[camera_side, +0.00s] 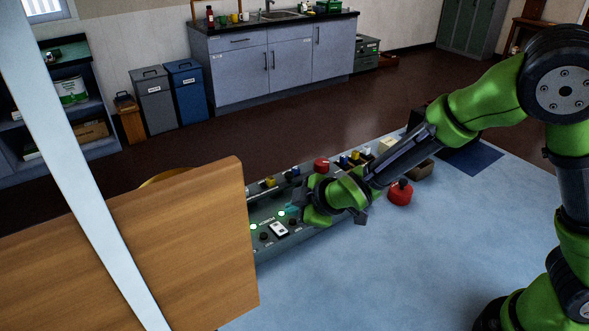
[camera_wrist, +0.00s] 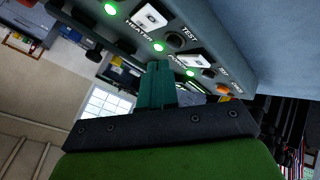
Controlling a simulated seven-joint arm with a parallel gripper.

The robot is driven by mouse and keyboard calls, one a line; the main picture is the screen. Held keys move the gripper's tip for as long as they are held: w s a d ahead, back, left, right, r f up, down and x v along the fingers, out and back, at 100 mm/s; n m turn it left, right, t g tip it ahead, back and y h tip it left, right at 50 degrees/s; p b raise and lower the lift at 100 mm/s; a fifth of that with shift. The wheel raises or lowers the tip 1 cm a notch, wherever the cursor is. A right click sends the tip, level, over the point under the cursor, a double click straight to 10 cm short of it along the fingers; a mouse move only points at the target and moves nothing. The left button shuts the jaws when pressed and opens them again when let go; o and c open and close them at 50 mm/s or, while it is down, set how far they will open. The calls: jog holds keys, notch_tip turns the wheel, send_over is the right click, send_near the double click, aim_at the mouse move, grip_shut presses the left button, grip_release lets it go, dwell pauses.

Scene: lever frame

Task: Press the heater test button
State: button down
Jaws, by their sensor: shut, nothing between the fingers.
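The heater test button seems to be the dark round button (camera_wrist: 175,40) beside the word TEST and near the HEATER label in the wrist view. My gripper (camera_wrist: 158,68) is shut, its teal fingers together and empty. In the wrist view its tips appear just below that button, near a lit green lamp (camera_wrist: 158,47); I cannot tell whether they touch the panel. In the side view my gripper (camera_side: 291,209) is over the sloped grey panel (camera_side: 262,258), by a green lamp. Two dark buttons show there, one left (camera_side: 264,236) and one right (camera_side: 295,222) of a white rocker switch.
The wrist view shows white rocker switches (camera_wrist: 150,17) and an orange control (camera_wrist: 223,88). A red knob (camera_side: 321,164) and yellow and blue parts line the panel's back. A red round object (camera_side: 400,192) stands right of my wrist. A wooden board (camera_side: 170,245) blocks the left foreground.

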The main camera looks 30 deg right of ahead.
notch_tip(320, 180, up, 5)
jog(key=shift+f, duration=0.15)
dwell(0.8)
jog(key=m+g, duration=0.2)
jog(key=m, duration=0.1)
send_near(296, 227)
jog(key=w+a, duration=0.1)
jog(key=s+d+r+m, duration=1.2)
jog(key=s+r, duration=0.3)
jog(key=s, duration=0.2)
jog(key=shift+d+r, duration=0.2)
jog(key=shift+d, duration=0.7)
